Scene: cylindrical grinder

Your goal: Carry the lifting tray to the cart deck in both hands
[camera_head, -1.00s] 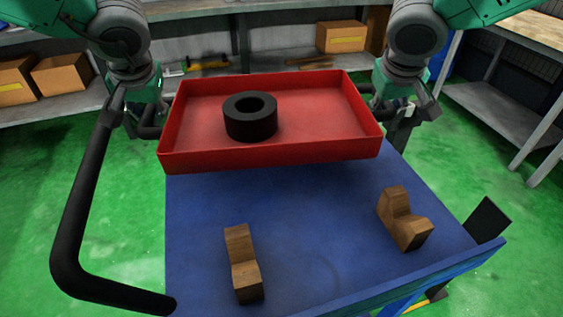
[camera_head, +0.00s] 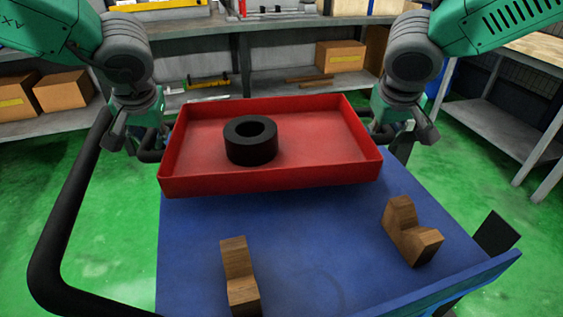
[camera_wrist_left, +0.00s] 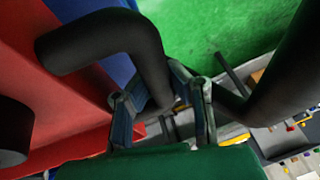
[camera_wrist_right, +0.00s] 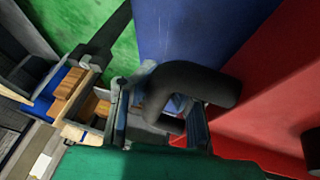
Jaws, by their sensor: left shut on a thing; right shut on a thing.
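The red lifting tray (camera_head: 270,180) is held level over the blue cart deck (camera_head: 270,240), near its far end. A black ring-shaped part (camera_head: 251,145) stands in the tray, left of its middle. My left gripper (camera_head: 150,140) is shut on the black handle at the tray's left end; that handle (camera_wrist_left: 110,35) shows in the left wrist view. My right gripper (camera_head: 396,128) is shut on the handle at the right end; that handle (camera_wrist_right: 195,85) shows in the right wrist view. The gap between tray and deck is hard to judge.
Two notched wooden blocks stand on the near deck, one left (camera_head: 238,275) and one right (camera_head: 410,232). The cart's black push handle (camera_head: 65,215) curves at the left. Shelves with cardboard boxes (camera_head: 62,90) stand behind. A bench (camera_head: 510,130) is at the right.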

